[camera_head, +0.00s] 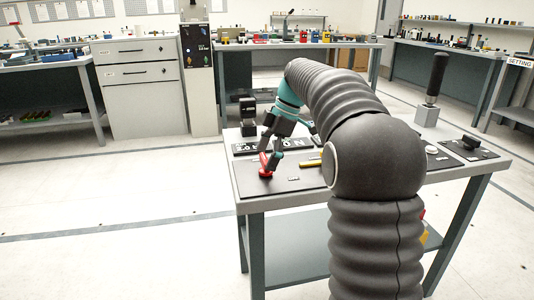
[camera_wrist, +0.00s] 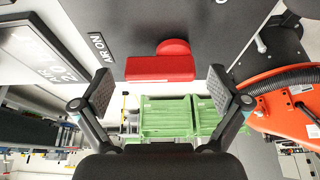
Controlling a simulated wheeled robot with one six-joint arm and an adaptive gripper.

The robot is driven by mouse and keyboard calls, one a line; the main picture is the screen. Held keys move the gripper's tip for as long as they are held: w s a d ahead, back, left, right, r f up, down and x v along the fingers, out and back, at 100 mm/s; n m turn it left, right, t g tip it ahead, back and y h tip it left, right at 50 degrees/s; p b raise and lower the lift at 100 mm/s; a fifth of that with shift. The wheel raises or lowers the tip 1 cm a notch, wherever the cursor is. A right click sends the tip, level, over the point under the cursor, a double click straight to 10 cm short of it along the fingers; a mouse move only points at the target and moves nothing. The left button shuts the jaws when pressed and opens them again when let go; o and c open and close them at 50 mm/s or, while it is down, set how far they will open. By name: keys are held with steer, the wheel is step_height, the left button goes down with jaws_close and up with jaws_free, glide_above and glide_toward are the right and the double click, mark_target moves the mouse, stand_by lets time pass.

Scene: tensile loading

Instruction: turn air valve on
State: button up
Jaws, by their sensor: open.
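The red air valve (camera_head: 266,172) sits on the dark panel at the near left corner of the table. In the wrist view its red lever (camera_wrist: 160,68) lies crosswise, with the round red hub (camera_wrist: 174,47) behind it. My gripper (camera_wrist: 161,92) is open, with one dark finger pad towards each end of the lever. The lever appears between the pads with gaps at both ends; I cannot tell whether either pad touches it. In the head view my gripper (camera_head: 276,152) is right over the valve.
A dark sign (camera_head: 250,148) and a yellow object (camera_head: 312,162) are close to my gripper on the table (camera_head: 300,198). A black upright handle (camera_head: 436,75) stands at the back right. Green crates (camera_wrist: 165,118) show in the wrist view. The floor to the left is clear.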

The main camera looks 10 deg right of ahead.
steer(key=v, duration=1.2)
steer(key=s+a+f+m+t+h, duration=0.1)
steer(key=s+a+m, duration=0.1)
steer(key=s+m, duration=0.4)
steer(key=s+a+f+m+t+h, duration=0.1)
steer(key=s+a+f+m+t, duration=0.15)
steer(key=s, duration=0.65)
steer(key=s+f+m+t+h, duration=0.2)
steer(key=s+f+m, duration=0.7)
steer(key=s+f, duration=0.6)
steer(key=shift+s+d+f+m, duration=0.3)
steer(key=shift+s+f+m, duration=0.05)
steer(key=shift+s, duration=0.75)
